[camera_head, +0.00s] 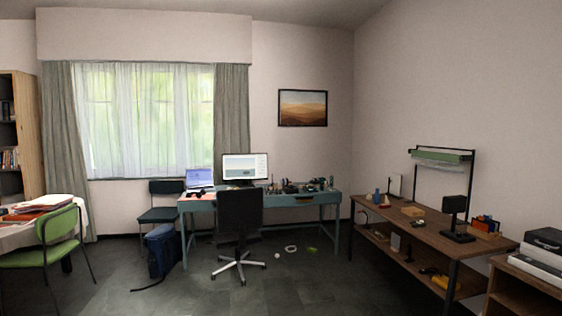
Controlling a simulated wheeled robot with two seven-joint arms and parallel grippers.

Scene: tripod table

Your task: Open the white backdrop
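A dark stand (472,180) rises from the brown table on the right. A green bar (440,152) runs across its top. A narrow whitish strip (440,161) hangs just under the bar. It may be the white backdrop, rolled or gathered up; it is too small to tell. Below it the frame is empty and the wall shows through. Neither of my grippers is in view, and nothing touches the stand.
The brown table (400,232) carries a black device (455,215), a blue bottle and small items. A blue desk (290,201) with screens, an office chair (240,215) and a backpack (161,252) stand further back. Cables lie on the floor. The front middle floor is clear.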

